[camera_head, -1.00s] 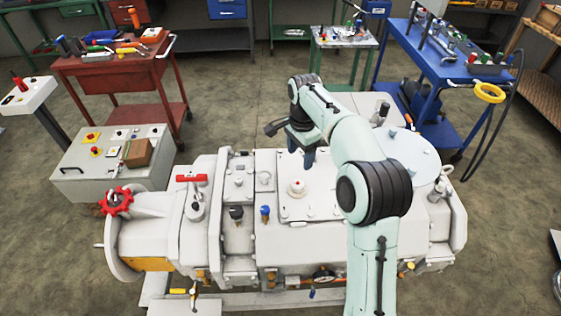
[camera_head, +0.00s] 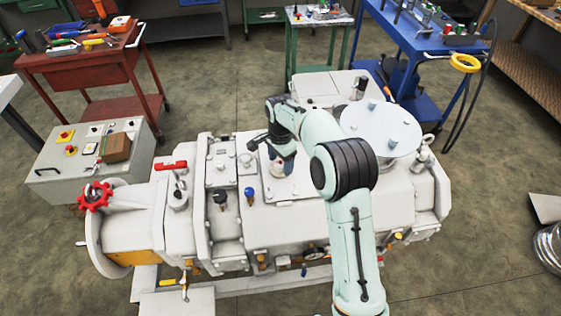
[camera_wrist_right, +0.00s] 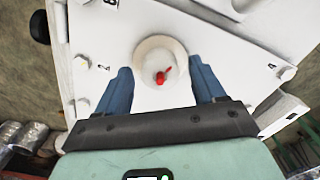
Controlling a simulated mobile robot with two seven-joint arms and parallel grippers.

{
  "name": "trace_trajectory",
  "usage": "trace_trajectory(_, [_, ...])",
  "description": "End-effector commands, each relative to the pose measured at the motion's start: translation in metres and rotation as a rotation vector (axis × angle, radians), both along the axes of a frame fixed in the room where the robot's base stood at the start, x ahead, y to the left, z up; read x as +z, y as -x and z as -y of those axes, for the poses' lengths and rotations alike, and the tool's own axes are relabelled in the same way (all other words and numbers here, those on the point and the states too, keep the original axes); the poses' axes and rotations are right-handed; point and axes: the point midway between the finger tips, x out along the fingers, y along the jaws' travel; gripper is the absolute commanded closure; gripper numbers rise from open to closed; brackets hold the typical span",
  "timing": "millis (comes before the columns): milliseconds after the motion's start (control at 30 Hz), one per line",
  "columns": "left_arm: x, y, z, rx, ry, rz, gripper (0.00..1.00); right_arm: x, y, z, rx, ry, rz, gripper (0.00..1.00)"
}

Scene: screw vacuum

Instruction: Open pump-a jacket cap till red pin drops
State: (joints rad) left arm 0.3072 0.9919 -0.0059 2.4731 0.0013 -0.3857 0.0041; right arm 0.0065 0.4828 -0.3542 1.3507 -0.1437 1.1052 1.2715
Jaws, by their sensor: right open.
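The pump (camera_head: 290,205) is a large white machine across the middle of the head view. The jacket cap (camera_head: 277,169) is a small round off-white knob on a flat plate on top of it. In the right wrist view the cap (camera_wrist_right: 147,52) shows from above, with a red pin (camera_wrist_right: 162,75) in it. My right gripper (camera_wrist_right: 161,68) is open, with one blue finger on either side of the cap and visible room between; I cannot tell how far above the plate the tips are. In the head view my right gripper (camera_head: 285,155) partly overlaps the cap. My left gripper is out of view.
A red valve lever (camera_head: 171,165), a black knob (camera_head: 220,199) and a blue knob (camera_head: 249,193) stand up left of the cap. A round white lid (camera_head: 381,128) is to the right. A control box (camera_head: 92,158) stands on the floor at left.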

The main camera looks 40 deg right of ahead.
Motion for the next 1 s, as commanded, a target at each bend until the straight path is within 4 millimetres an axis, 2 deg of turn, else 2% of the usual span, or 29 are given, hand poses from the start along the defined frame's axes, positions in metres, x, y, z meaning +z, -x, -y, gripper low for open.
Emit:
trace_trajectory(300, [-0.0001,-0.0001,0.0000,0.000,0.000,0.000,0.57,-0.0025,-0.0002,-0.0001,0.000,0.000,0.001,0.31])
trace_trajectory(467, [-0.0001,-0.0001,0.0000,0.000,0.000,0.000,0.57,-0.0024,-0.0002,-0.0001,0.000,0.000,0.001,0.83])
trace_trajectory(500, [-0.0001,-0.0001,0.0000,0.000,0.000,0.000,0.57,-0.0024,-0.0002,-0.0001,0.000,0.000,0.001,0.87])
trace_trajectory(767, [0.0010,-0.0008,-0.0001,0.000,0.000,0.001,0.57,-0.0020,-0.0004,0.0000,0.019,0.000,0.001,0.87])
trace_trajectory(1000, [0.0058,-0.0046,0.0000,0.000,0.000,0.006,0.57,-0.0014,-0.0003,0.0000,0.126,0.001,0.000,0.87])
